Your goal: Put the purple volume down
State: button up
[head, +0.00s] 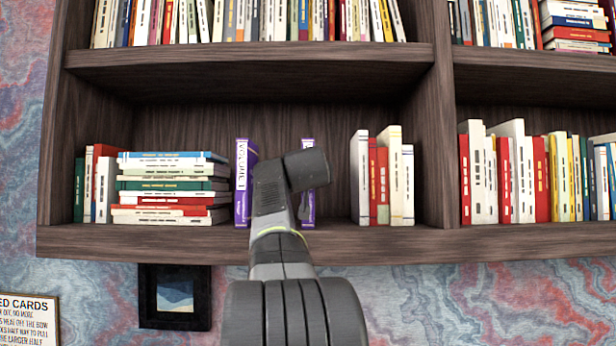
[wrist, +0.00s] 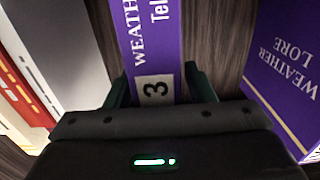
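A purple volume with a white label marked 3 (wrist: 150,35) is between the two dark fingers of my gripper (wrist: 160,90) in the wrist view.
A lying stack of books (head: 170,188) is left of the second purple volume. White and red books (head: 382,180) stand to the right, with a gap before them. The shelf board above (head: 250,70) bounds the compartment; a divider (head: 432,150) closes its right side.

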jog(key=s+b, duration=0.4)
jog(key=s, duration=0.8)
jog(key=shift+r, duration=0.15)
